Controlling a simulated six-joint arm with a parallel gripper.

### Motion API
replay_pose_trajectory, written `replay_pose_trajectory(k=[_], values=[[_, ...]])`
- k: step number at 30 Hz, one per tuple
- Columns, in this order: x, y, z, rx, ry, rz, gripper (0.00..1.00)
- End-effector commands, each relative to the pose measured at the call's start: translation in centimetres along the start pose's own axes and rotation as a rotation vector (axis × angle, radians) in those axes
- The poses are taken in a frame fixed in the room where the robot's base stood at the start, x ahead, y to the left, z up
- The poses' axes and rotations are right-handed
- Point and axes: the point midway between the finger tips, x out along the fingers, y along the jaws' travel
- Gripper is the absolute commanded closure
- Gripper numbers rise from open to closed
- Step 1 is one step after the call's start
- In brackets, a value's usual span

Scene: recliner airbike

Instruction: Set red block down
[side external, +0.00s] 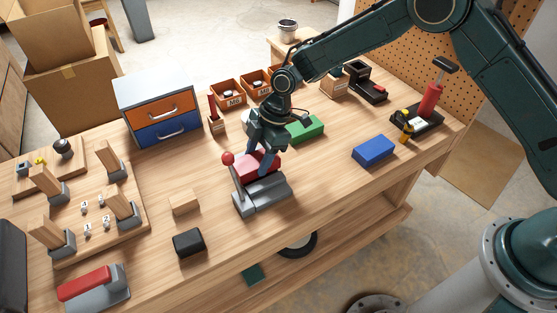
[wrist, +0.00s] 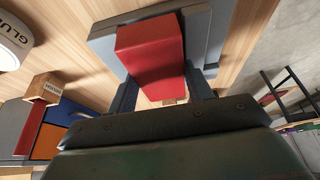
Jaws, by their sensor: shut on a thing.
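The red block (side external: 259,166) is between the fingers of my gripper (side external: 262,155), which is shut on it. It also shows in the wrist view (wrist: 152,55), with a finger on each side. The block is over the grey fixture (side external: 264,196) that has a red-knobbed lever (side external: 228,159) at its left. I cannot tell whether the block touches the fixture. The fingers and wrist hide part of the block in the side view.
A green block (side external: 306,128) lies just behind my gripper, and a blue block (side external: 373,150) lies to the right. A wooden block (side external: 184,203) and a black block (side external: 189,243) are at the front left. A drawer cabinet (side external: 158,108) stands behind. Bare tabletop lies right of the fixture.

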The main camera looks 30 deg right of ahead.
Motion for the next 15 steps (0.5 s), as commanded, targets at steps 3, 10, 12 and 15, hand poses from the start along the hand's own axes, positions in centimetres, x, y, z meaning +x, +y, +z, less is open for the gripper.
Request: replay_pose_trajectory(k=[3, 10, 12, 15], values=[[-0.03, 0.04, -0.02, -0.001, 0.001, 0.001, 0.79], [0.17, 0.03, 0.07, 0.0, 0.0, 0.001, 0.79], [0.3, 0.04, 0.13, 0.0, 0.0, 0.001, 0.79], [0.49, 0.05, 0.2, 0.0, 0.001, 0.002, 0.79]])
